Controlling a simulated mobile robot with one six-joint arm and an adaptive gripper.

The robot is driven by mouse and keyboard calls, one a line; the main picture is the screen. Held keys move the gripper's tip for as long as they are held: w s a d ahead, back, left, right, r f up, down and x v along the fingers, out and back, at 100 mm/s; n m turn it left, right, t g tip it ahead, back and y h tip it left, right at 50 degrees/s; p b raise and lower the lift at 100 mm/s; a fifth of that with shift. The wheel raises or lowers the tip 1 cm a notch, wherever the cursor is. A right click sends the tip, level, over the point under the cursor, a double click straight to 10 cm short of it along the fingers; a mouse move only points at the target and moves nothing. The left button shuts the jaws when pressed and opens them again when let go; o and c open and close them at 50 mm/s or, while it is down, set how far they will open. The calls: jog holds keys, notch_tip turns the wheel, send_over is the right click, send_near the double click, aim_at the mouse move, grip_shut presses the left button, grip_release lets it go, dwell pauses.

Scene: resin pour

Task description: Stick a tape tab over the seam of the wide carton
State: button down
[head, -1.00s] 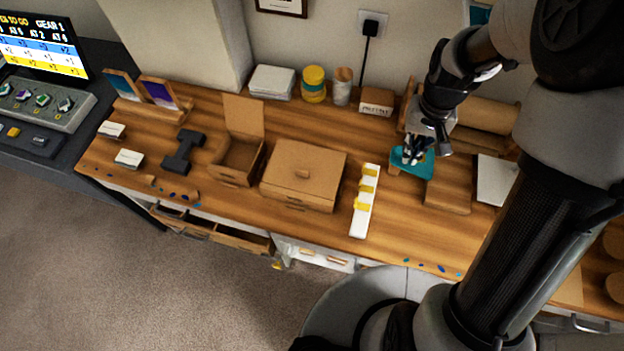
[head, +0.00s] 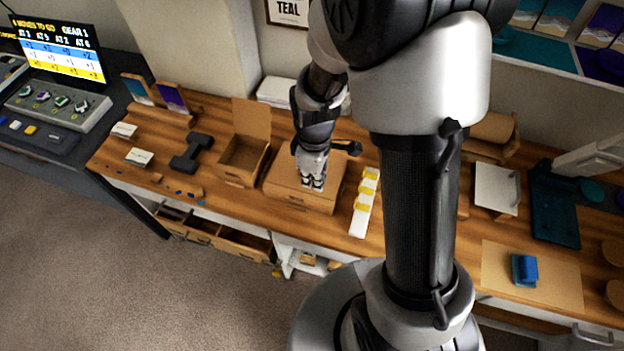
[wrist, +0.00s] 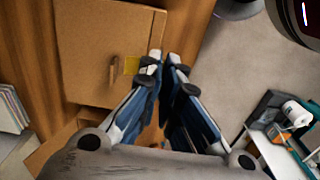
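The wide carton (head: 292,199) is a closed brown box on the bench, with a small tab on its top (wrist: 113,72). My gripper (head: 313,186) points down over the carton's top, and its fingers hide part of the lid. In the wrist view my fingertips (wrist: 165,60) are close together with a narrow gap, beside the carton's edge. A yellow tape tab (wrist: 132,65) shows against the carton right beside one fingertip. I cannot tell if it is stuck down or held. A white strip (head: 358,226) carrying several yellow tabs (head: 364,198) lies right of the carton.
An open carton (head: 238,160) stands just left of the wide carton. An open drawer (head: 240,242) juts out below the front edge. My arm column hides the bench to the right of the strip.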

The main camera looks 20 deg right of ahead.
notch_tip(320, 180, down, 7)
jog(key=b, duration=0.5)
jog(key=shift+f+b, duration=0.6)
jog(key=shift+b, duration=0.1)
dwell(1.3)
jog(key=c, duration=2.3)
grip_release()
jog(key=o, duration=0.6)
notch_tip(320, 180, up, 8)
jog(key=p, duration=0.6)
jog(key=shift+p, duration=0.3)
